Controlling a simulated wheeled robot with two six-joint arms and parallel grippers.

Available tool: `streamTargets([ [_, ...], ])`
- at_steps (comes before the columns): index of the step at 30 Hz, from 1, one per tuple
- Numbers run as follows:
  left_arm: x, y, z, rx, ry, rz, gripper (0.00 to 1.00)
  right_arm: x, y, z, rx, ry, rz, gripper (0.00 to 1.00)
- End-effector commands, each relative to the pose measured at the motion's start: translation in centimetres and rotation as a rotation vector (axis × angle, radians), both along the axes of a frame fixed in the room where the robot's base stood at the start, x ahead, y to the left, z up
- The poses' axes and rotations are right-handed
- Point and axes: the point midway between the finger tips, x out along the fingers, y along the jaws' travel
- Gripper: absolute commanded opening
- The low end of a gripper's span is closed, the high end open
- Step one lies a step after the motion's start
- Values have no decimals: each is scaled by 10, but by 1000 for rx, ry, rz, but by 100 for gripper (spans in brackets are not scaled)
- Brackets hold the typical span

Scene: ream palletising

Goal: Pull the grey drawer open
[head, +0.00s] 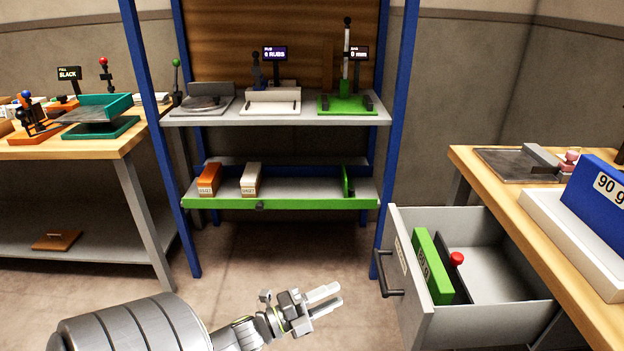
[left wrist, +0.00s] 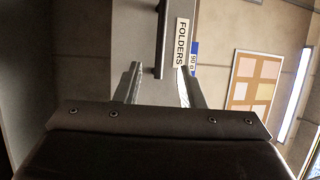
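The grey drawer (head: 490,318) stands pulled out from under the wooden bench on the right, its inside in view. Its dark bar handle (head: 393,281) is on the left-facing front, beside a white label. My left gripper (head: 334,296) is open and empty, a short way left of the handle and apart from it. In the left wrist view the handle (left wrist: 162,38) stands ahead, between the directions of the two spread fingers (left wrist: 160,85); the label (left wrist: 181,43) there reads FOLDERS. My right gripper is not in view.
The drawer holds a green folder-like block (head: 432,266) and a red-knobbed thing (head: 456,259). The bench (head: 500,196) above carries a blue box (head: 597,205) and a grey plate. A blue-framed shelf (head: 280,203) stands behind. The floor between shelf and drawer is clear.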

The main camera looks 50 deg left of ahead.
Motion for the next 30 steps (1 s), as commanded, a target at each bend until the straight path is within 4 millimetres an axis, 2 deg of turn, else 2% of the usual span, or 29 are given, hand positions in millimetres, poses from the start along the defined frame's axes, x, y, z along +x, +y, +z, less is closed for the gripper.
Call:
streamTargets([
  [3, -20, 7, -4, 1, 4, 1, 36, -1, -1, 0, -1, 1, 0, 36],
  [9, -37, 12, -7, 0, 1, 1, 36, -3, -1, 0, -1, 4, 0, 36],
  [30, -38, 14, -10, -7, 13, 10, 36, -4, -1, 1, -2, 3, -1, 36],
])
